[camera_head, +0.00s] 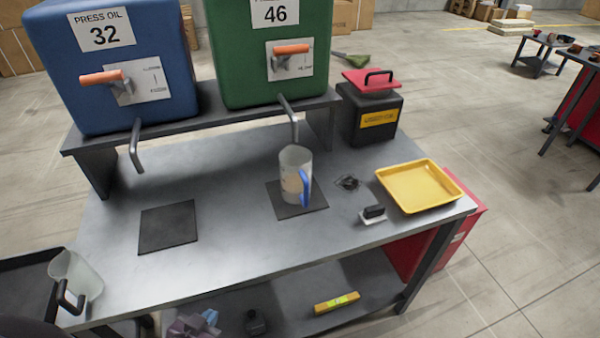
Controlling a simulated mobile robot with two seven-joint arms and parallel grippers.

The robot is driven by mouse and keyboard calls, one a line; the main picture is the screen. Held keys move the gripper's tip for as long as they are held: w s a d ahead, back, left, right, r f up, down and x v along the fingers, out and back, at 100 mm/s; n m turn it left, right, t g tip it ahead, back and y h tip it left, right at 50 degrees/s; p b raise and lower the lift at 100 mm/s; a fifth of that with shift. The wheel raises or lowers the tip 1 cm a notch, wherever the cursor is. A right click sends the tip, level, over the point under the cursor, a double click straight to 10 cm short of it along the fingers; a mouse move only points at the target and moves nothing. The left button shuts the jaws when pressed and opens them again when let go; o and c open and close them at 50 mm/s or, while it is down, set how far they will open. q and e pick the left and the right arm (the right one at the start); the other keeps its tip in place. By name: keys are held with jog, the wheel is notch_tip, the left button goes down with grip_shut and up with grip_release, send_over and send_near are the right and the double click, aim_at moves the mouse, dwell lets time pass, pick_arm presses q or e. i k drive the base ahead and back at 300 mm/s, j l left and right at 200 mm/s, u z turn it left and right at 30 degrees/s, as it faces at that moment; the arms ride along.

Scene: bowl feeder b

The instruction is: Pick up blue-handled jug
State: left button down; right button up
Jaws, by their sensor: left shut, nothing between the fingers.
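The blue-handled jug (291,165) stands upright on a dark square mat (312,202) near the middle of the table. It is clear, and its blue handle (304,188) faces the front right. It stands below and in front of the green tank's spout. My right gripper is not in view.
A second clear jug (80,272) with a dark handle stands at the table's front left corner. Blue (60,75) and green (235,70) tanks stand behind. A yellow tray (418,187) and a black box (357,112) are right. The mat (168,228) on the left is empty.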

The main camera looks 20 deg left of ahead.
aim_at(295, 161)
jog(key=k+j+u, duration=0.55)
jog(key=j+u, duration=0.25)
jog(key=k+j+u, duration=0.25)
jog(key=j, duration=0.25)
jog(key=i, duration=0.1)
